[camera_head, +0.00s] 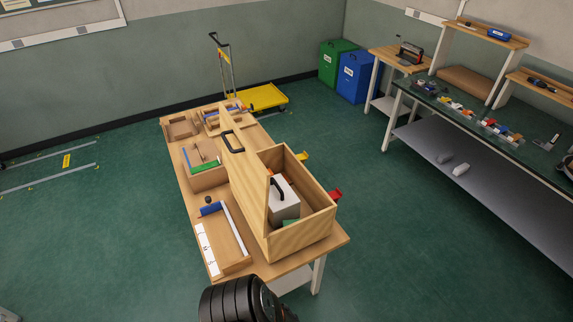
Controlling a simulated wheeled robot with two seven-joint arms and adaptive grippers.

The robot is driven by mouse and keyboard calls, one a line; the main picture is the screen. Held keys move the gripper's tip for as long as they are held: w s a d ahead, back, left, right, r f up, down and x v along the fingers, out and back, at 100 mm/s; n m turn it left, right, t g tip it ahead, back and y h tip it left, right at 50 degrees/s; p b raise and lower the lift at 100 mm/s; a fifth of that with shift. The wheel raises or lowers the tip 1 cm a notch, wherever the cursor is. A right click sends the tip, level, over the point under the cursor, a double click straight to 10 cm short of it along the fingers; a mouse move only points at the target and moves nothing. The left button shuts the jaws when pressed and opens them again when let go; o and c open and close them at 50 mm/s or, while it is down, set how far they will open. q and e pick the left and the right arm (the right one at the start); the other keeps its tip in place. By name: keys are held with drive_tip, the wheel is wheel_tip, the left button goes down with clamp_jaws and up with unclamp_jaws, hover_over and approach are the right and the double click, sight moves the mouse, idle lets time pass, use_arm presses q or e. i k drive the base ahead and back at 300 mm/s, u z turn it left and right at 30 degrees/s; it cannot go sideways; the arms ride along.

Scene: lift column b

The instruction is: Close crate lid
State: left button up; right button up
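The wooden crate (315,226) stands on the near right part of the workbench. Its lid (243,172) is open and stands up along the crate's left side, with a black handle (233,142) near its far end. Inside the crate is a light grey box (286,207) with a black handle, and a bit of something green. Red and yellow parts show at the crate's right side. Neither gripper's fingers show. A black ribbed part of my own arm is at the bottom edge, in front of the bench.
The workbench (258,268) also holds open cardboard boxes (206,178), a blue roll (211,209) and a long flat box on the left. A yellow trolley (265,97) stands behind. Green and blue bins and shelving are at the right.

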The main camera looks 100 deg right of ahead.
sight(249, 177)
drive_tip(key=z, duration=3.05)
drive_tip(key=i, duration=1)
drive_tip(key=z, duration=1.3)
drive_tip(key=k, duration=0.6)
